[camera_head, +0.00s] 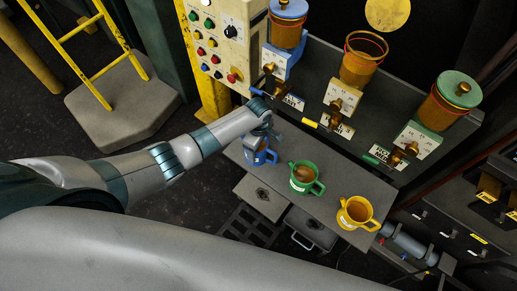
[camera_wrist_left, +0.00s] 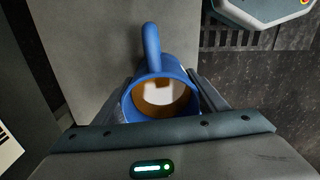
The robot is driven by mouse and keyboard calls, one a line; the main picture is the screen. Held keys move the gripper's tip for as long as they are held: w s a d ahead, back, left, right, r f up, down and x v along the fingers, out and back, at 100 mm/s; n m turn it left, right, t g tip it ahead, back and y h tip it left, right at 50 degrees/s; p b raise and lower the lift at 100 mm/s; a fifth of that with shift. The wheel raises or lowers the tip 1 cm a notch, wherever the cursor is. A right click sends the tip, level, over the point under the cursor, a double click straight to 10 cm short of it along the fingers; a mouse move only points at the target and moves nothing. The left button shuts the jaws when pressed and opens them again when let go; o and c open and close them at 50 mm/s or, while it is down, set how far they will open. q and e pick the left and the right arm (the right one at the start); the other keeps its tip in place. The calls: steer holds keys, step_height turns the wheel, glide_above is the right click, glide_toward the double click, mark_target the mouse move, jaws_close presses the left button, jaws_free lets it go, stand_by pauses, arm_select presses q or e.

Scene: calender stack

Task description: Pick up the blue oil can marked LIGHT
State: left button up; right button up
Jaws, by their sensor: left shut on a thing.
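The blue oil can (camera_head: 262,156) stands at the left end of the grey shelf, partly hidden behind my left gripper (camera_head: 258,132). It also shows in the left wrist view (camera_wrist_left: 158,82), with its open top facing the camera, some liquid inside and its looped handle pointing away. My left gripper is shut on this can, one finger on each side. I cannot read any marking on it. A green can (camera_head: 303,177) and a yellow can (camera_head: 357,213), each with a handle, stand to its right on the shelf. My right gripper is not in view.
The grey shelf (camera_head: 325,208) has drawers below it. Above it are blue, amber and green-lidded dispensers (camera_head: 462,90) with taps. A control panel (camera_head: 220,45) stands at the back left, and a yellow ladder (camera_head: 97,55) further left. Dark floor lies below the arm.

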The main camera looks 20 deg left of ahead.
arm_select(q)
steer(key=shift+s+r, duration=0.1)
steer(key=shift+r, duration=0.2)
step_height(320, 180, up, 6)
steer(key=b, duration=0.2)
steer(key=s+a+b, duration=0.1)
steer(key=s+a, duration=0.2)
steer(key=s, duration=0.6)
steer(key=s+a+b, duration=0.2)
steer(key=s+a, duration=0.1)
steer(key=s, duration=0.6)
steer(key=shift+s+a+r, duration=0.15)
steer(key=shift+a+r, duration=0.05)
steer(key=shift+a, duration=0.15)
stand_by(0.5)
steer(key=shift+s, duration=0.1)
